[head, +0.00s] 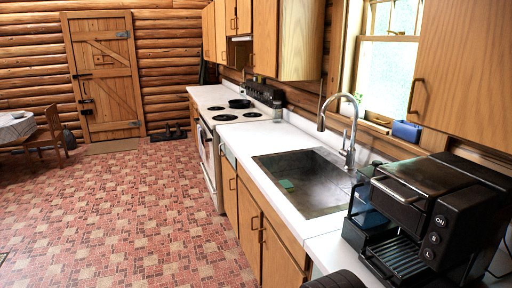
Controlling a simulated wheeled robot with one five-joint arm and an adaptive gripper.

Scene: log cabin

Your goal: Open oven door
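A white stove with an oven (219,190) stands in the counter row on the right, beyond the sink. Its oven door (208,163) faces left toward the open floor and is seen at a steep angle. The door looks shut, with a handle near its top. My gripper is not in view. A dark rounded shape at the bottom edge may be part of my own body, but I cannot tell.
The tiled floor (120,210) left of the cabinets is clear. A sink (300,180) with a tall faucet and a black appliance (430,215) are on the near counter. A table (16,128) and wooden chair (48,135) stand far left. A wooden door (103,75) is at the back.

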